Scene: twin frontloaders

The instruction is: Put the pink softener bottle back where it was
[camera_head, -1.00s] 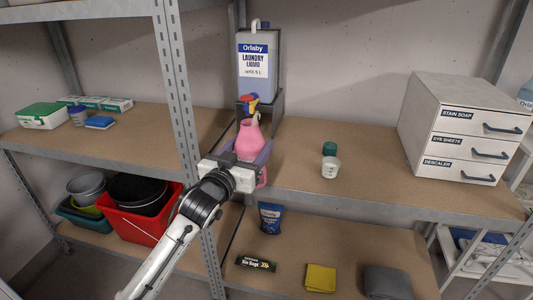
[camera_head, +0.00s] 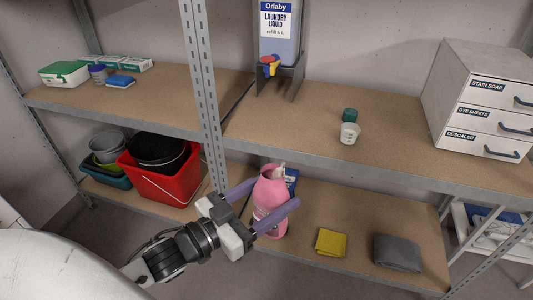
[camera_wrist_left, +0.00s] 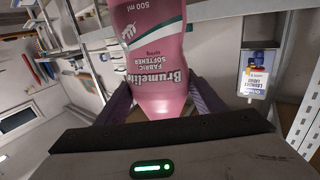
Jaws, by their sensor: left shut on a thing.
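The pink softener bottle (camera_head: 270,190) is upright in the head view, in front of the lower shelf board. My left gripper (camera_head: 268,197) is shut on it, one purple finger on each side. In the left wrist view the bottle (camera_wrist_left: 152,55) fills the space between the fingers, and its label reads fabric softener. No cap is visible on its top. My right gripper is not in view.
The laundry liquid container (camera_head: 278,35) with a tap sits on a stand at the back of the upper board. A blue pouch (camera_head: 292,180) is partly hidden behind the bottle. A yellow cloth (camera_head: 331,242) and grey cloth (camera_head: 397,252) lie right.

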